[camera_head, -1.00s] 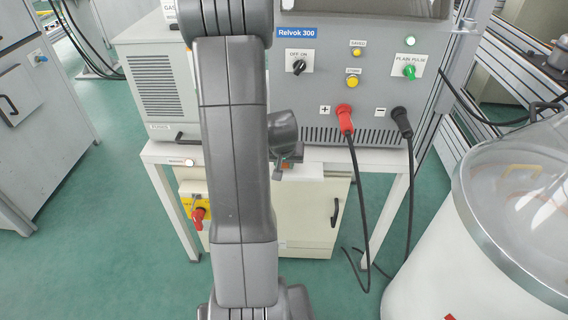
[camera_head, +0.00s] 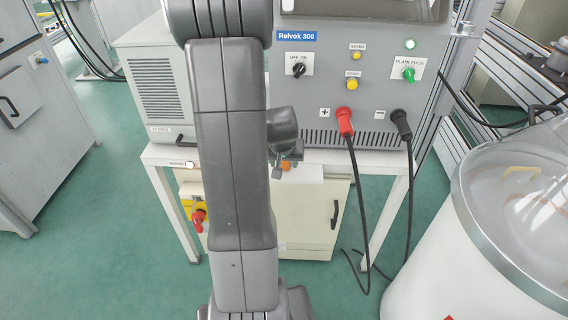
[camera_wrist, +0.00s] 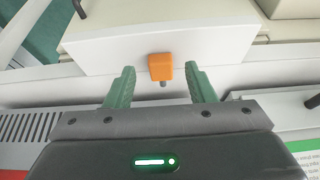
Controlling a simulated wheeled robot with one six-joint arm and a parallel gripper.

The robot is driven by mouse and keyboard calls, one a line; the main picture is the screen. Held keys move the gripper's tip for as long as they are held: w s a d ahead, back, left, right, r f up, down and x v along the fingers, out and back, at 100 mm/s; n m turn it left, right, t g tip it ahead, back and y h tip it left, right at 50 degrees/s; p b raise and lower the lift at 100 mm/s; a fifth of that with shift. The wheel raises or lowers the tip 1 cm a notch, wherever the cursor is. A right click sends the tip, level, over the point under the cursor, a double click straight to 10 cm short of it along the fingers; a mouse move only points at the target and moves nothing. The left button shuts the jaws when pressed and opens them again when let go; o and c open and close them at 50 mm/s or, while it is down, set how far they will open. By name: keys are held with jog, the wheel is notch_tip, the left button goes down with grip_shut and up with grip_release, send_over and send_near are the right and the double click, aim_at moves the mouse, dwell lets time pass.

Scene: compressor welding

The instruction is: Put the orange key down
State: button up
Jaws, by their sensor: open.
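The orange key (camera_wrist: 160,67) has a block-shaped orange head and a short grey shaft. In the wrist view it lies at the white surface's edge, between and just beyond the green fingertips of my gripper (camera_wrist: 160,79). The fingers are spread, with a visible gap on each side of the key. A small orange patch, likely the key, also shows in the head view (camera_head: 287,167), beside my arm at the white table's (camera_head: 374,163) front edge. My arm hides most of my gripper there.
A red-and-yellow switch (camera_head: 199,213) sits lower left. A white drum with a clear dome (camera_head: 525,205) stands right. Green floor is free at left.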

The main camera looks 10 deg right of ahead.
aim_at(284, 173)
jog(key=p+v, duration=0.1)
jog(key=v, duration=0.8)
jog(key=shift+r, duration=0.2)
jog(key=b+x, duration=0.2)
jog(key=x, duration=1)
jog(key=shift+f, duration=0.3)
jog(key=shift+s+r, duration=0.1)
jog(key=shift+r, duration=0.15)
